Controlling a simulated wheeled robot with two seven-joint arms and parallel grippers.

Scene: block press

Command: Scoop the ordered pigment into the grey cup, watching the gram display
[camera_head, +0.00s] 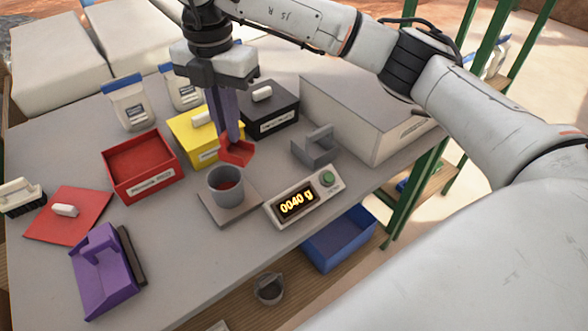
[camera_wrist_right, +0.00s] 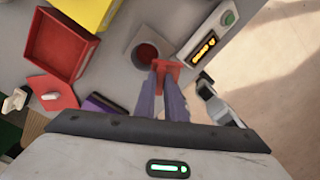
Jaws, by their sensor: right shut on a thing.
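My right gripper (camera_head: 229,138) is shut on the red scoop (camera_head: 236,153), just behind and above the rim of the grey cup (camera_head: 226,188). The scoop also shows in the right wrist view (camera_wrist_right: 166,73), beside the cup; I cannot tell what is left in it. The cup stands upright on the scale plate (camera_head: 245,210) with red pigment (camera_wrist_right: 147,53) inside. The gram display (camera_head: 297,202) reads 0040 g. The red pigment box (camera_head: 140,165) is open, its red lid (camera_head: 82,222) lying on the table. My left gripper is not in view.
The yellow box (camera_head: 188,136) and black box (camera_head: 272,111) are lidded behind the cup. A grey scoop (camera_head: 314,152) and a large grey case (camera_head: 365,118) stand to the right. A purple dustpan (camera_head: 103,275) lies front left. A blue bin (camera_head: 340,240) is below the table edge.

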